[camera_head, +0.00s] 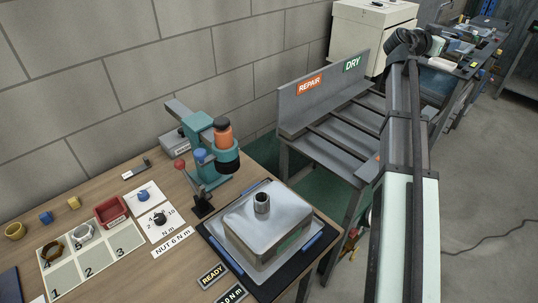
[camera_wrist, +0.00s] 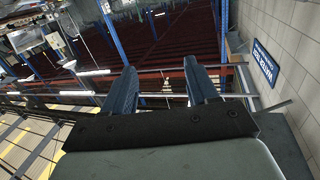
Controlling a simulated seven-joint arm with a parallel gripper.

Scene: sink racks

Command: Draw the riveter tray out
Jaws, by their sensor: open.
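No thing in view can be surely told as the riveter tray. In the head view a teal bench tool with an orange cap (camera_head: 222,131) stands at the back of the wooden bench; whether it is the riveter I cannot tell. In front of it a metal box (camera_head: 259,227) with a short dark cylinder on top rests on a black mat (camera_head: 222,248) with blue strips. My gripper (camera_wrist: 161,86) shows in the wrist view with its two fingers apart and nothing between them. It faces distant racks, away from any tray I can identify; the head view does not show its fingers.
The wooden bench (camera_head: 128,262) also carries a numbered board (camera_head: 91,270) and a red bin (camera_head: 111,212). A grey slatted rack (camera_head: 328,156) marked REPAIR and DRY stands right of it. My arm crosses the right side. Blue uprights (camera_wrist: 109,27) show in the wrist view.

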